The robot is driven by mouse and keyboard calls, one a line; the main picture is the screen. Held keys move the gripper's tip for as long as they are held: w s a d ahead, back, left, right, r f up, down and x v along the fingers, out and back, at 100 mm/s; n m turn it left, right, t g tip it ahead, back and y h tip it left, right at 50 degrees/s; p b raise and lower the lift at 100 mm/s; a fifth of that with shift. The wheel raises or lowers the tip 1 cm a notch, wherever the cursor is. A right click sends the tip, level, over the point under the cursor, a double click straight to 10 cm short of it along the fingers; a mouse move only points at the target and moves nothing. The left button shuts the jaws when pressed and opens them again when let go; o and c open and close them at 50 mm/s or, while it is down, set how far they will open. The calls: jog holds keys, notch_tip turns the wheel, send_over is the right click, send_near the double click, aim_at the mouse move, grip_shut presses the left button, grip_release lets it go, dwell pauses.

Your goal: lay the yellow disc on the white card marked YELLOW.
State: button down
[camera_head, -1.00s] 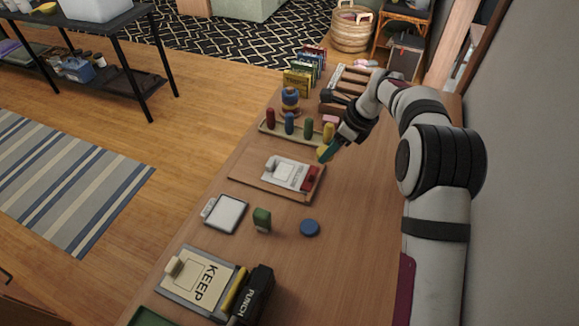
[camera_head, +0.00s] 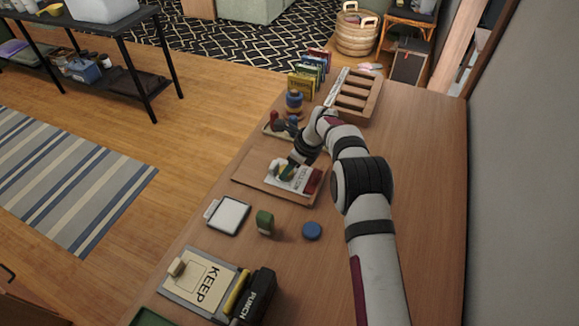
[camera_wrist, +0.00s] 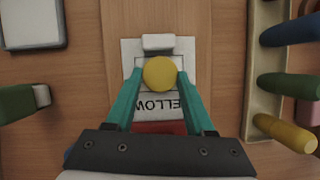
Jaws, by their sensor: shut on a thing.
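The yellow disc (camera_wrist: 160,73) is between the teal fingertips of my gripper (camera_wrist: 158,78) in the wrist view. My gripper is shut on it. The white card (camera_wrist: 187,46) lies directly below in that view, its visible letters reading upside down; the disc covers part of its printed outline. I cannot tell whether the disc touches the card. In the head view my gripper (camera_head: 285,167) is over the card (camera_head: 302,184), which lies on a wooden board (camera_head: 252,180); the wrist partly hides the card.
A rack of coloured pegs (camera_wrist: 265,75) stands to the right in the wrist view. A green block (camera_head: 265,222), a blue disc (camera_head: 312,231) and a white framed pad (camera_head: 229,215) lie nearer on the table. The table's right part is clear.

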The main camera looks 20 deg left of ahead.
jog(key=shift+c, duration=1.3)
grip_release()
jog(key=w+v, duration=0.1)
jog(key=v, duration=1.1)
jog(key=s+d+r+n+h, duration=0.1)
jog(key=s+d+r+n, duration=0.5)
jog(key=s+d+r, duration=0.6)
jog(key=s+d+f+n+h, duration=0.1)
jog(key=s+d+n, duration=0.3)
jog(key=s, duration=0.8)
jog(key=s+d+f+n, duration=0.2)
jog(key=s+d+n, duration=0.2)
jog(key=s+d, duration=0.4)
jog(key=s, duration=0.5)
jog(key=shift+s+d+g+h, duration=0.25)
jog(key=shift+g+h, duration=0.15)
